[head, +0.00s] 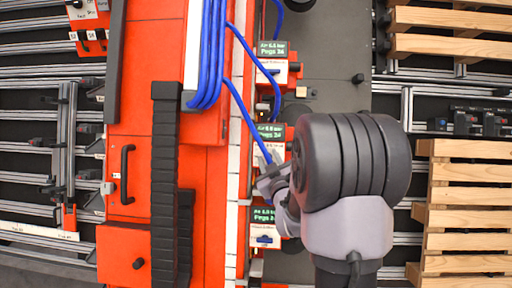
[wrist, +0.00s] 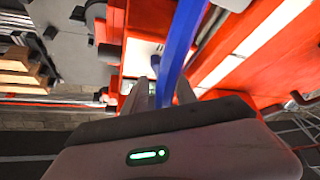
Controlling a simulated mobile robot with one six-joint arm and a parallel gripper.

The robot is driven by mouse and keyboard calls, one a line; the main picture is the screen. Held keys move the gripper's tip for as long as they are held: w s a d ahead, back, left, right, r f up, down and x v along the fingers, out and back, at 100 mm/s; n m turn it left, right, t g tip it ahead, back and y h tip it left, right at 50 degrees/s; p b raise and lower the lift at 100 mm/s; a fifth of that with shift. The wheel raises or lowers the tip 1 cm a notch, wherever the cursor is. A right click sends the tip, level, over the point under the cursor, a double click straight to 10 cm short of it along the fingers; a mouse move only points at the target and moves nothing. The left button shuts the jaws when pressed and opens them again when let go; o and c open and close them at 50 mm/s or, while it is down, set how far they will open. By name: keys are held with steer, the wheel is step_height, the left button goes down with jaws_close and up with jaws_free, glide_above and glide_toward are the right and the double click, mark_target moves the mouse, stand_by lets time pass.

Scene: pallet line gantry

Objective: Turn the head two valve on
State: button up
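Three valve panels with small green-text displays stand in a column in the head view: an upper one (head: 272,48), a middle one (head: 270,131) and a lower one (head: 263,214). I cannot read which is head two. The lower panel shows a blue lever (head: 265,239) lying crosswise. My gripper (head: 268,178) is just below the middle display and hides most of that panel's valve. In the wrist view, my gripper's fingers (wrist: 163,92) stand apart, pointing at a pale panel (wrist: 140,58) with a small dark blue part (wrist: 155,64) ahead. Contact cannot be told.
A blue hose (head: 243,112) runs down beside the panels and crosses close to my fingers in the wrist view (wrist: 179,45). The orange machine body (head: 150,60) and black cable chain (head: 165,180) lie left. Wooden pallets (head: 465,190) are at right.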

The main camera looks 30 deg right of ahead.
steer(key=shift+w+d, duration=0.25)
steer(key=shift+w, duration=0.45)
jaws_close()
